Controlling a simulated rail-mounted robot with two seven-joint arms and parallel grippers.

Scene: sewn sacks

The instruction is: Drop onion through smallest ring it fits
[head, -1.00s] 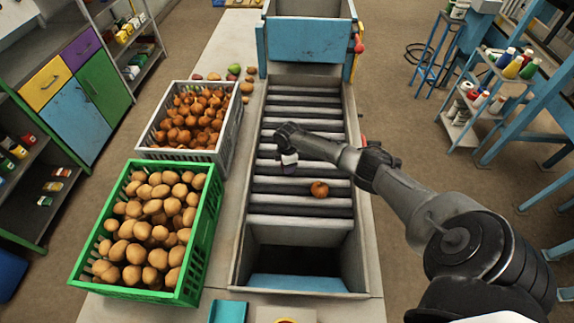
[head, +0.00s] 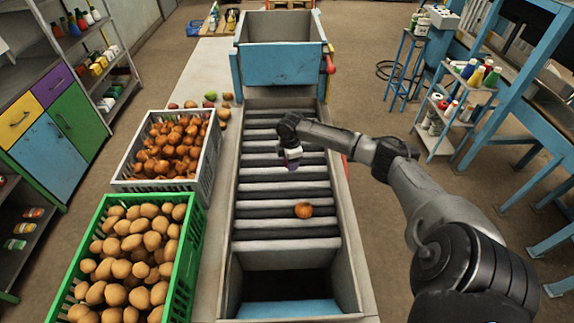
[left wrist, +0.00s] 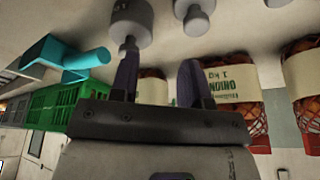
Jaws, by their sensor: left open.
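A round orange-brown onion (head: 303,210) lies alone on the grey roller bed, toward its near end. My right gripper (head: 291,163) hangs over the rollers, farther back than the onion and apart from it. Its fingers are too small to judge. My left gripper (left wrist: 158,82) shows only in the left wrist view, with its two dark fingers apart. Net bags of onions with paper labels (left wrist: 233,82) show beyond and beside its fingers; I see none clearly held. No sizing rings can be made out in the current views.
A grey crate of onions (head: 210,160) and a green crate of potatoes (head: 188,245) stand left of the rollers (head: 285,190). A dark opening (head: 285,285) lies at the near end. A blue-fronted bin (head: 283,65) stands at the far end. Loose produce lies beside it.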

